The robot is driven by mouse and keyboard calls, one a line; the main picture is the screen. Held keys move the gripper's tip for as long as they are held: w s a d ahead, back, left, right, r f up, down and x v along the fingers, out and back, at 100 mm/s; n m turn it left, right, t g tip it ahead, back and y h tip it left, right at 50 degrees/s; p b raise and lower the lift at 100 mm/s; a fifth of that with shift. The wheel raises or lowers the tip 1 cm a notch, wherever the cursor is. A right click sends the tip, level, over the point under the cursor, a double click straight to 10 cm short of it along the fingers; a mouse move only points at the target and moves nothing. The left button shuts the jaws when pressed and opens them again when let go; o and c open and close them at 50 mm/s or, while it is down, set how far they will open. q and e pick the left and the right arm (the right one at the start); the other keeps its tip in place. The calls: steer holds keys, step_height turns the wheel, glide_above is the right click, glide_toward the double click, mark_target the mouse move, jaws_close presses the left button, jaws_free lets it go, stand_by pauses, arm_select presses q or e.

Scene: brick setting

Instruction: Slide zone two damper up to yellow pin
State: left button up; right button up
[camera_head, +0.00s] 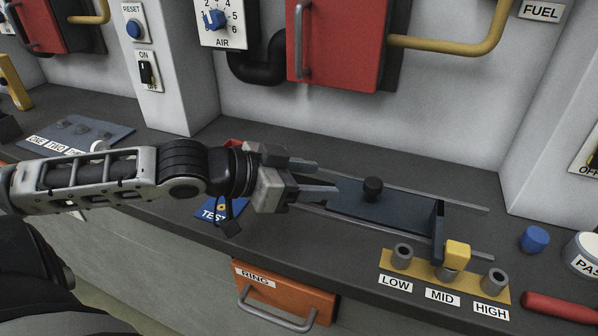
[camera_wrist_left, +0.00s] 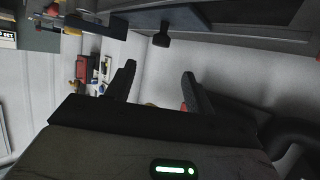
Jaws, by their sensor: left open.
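The damper is a dark blue flat plate (camera_head: 385,209) with a black knob (camera_head: 373,188) on top and an upright end plate at its right. It lies between two metal rails. The yellow pin (camera_head: 457,254) stands in the MID socket of a yellow strip (camera_head: 418,268), near the damper's right end. My left gripper (camera_head: 326,177) is open and empty at the damper's left end, left of the knob and apart from it. In the left wrist view the knob (camera_wrist_left: 161,40) shows beyond the open fingertips (camera_wrist_left: 158,72). My right gripper is not in view.
Sockets marked LOW (camera_head: 402,257) and HIGH (camera_head: 494,282) flank the pin. A blue TEST tag (camera_head: 209,212) lies below my left wrist. A blue cap (camera_head: 534,239) and a red handle (camera_head: 560,308) are at the right. A red box (camera_head: 335,45) hangs behind the counter.

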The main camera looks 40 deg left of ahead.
arm_select(q)
steer(key=shift+p+v, duration=0.65)
steer(key=shift+v, duration=0.45)
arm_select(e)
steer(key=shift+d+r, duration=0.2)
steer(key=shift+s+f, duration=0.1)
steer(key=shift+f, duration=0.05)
